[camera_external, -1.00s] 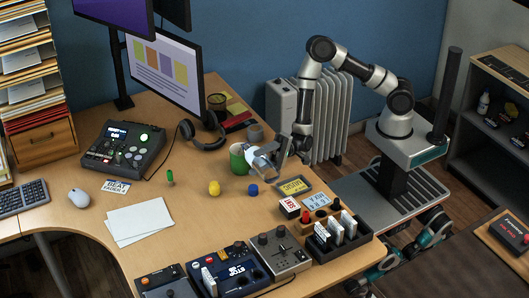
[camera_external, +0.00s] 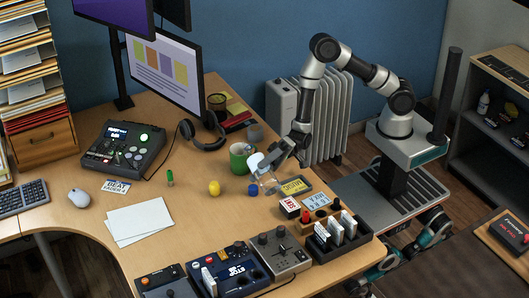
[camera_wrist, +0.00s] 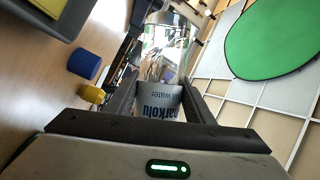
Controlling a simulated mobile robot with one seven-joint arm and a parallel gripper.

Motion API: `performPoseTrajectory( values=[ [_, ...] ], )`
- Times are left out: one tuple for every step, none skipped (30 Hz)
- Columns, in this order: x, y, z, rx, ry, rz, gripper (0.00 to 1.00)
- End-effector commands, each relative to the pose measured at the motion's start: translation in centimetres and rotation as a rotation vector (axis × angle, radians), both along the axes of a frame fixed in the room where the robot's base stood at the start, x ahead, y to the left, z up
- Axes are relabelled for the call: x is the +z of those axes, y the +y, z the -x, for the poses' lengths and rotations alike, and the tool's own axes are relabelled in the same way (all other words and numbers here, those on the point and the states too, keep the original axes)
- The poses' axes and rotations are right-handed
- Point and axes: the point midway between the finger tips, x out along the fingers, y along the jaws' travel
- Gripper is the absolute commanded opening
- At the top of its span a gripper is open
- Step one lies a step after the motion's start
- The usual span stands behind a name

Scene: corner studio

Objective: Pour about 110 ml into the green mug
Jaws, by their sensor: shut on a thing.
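The green mug (camera_external: 238,160) stands on the desk, just left of my gripper in the external view. My gripper (camera_external: 273,172) is shut on a clear bottle (camera_external: 268,184) with a pale label, held tilted to the right of the mug. In the wrist view the clear bottle (camera_wrist: 168,55) sits between the fingers, its label reading "markolu water". Which end of the bottle is its mouth, and its water level, I cannot tell. The mug's inside is hidden. I cannot make out a stream of water.
A blue object (camera_external: 253,190) and a yellow object (camera_external: 214,188) stand in front of the mug. Paper sheets (camera_external: 138,223) lie front left.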

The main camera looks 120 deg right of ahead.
Motion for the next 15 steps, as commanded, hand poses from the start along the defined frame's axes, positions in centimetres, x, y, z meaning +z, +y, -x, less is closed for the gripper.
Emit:
performPoseTrajectory(
  values=[
    [-0.4, -0.2, 0.0, -0.002, 0.000, 0.016, 0.17],
    [-0.6, -0.3, 0.0, -0.003, 0.000, 0.031, 0.17],
    [-0.9, -0.4, 0.0, -0.002, 0.000, 0.052, 0.17],
    [-1.1, -0.4, 0.0, -0.001, 0.000, 0.070, 0.17],
    [-1.3, -0.5, 0.0, -0.001, -0.001, 0.089, 0.17],
    [-1.5, -0.5, 0.0, -0.001, -0.001, 0.109, 0.17],
    [-1.6, -0.6, 0.0, -0.001, -0.001, 0.122, 0.17],
    [-1.7, -0.6, 0.0, -0.001, 0.000, 0.132, 0.17],
    [-1.7, -0.6, 0.0, -0.001, 0.001, 0.136, 0.17],
    [-1.7, -0.6, 0.0, -0.001, 0.001, 0.136, 0.17],
    [-1.7, -0.6, 0.0, -0.001, 0.001, 0.136, 0.17],
    [-1.7, -0.6, 0.0, -0.001, 0.001, 0.134, 0.17],
    [-1.7, -0.6, 0.0, -0.001, 0.000, 0.134, 0.17],
    [-1.7, -0.6, 0.0, -0.001, 0.001, 0.133, 0.17],
    [-1.7, -0.6, 0.0, -0.001, 0.001, 0.133, 0.17]
  ],
)
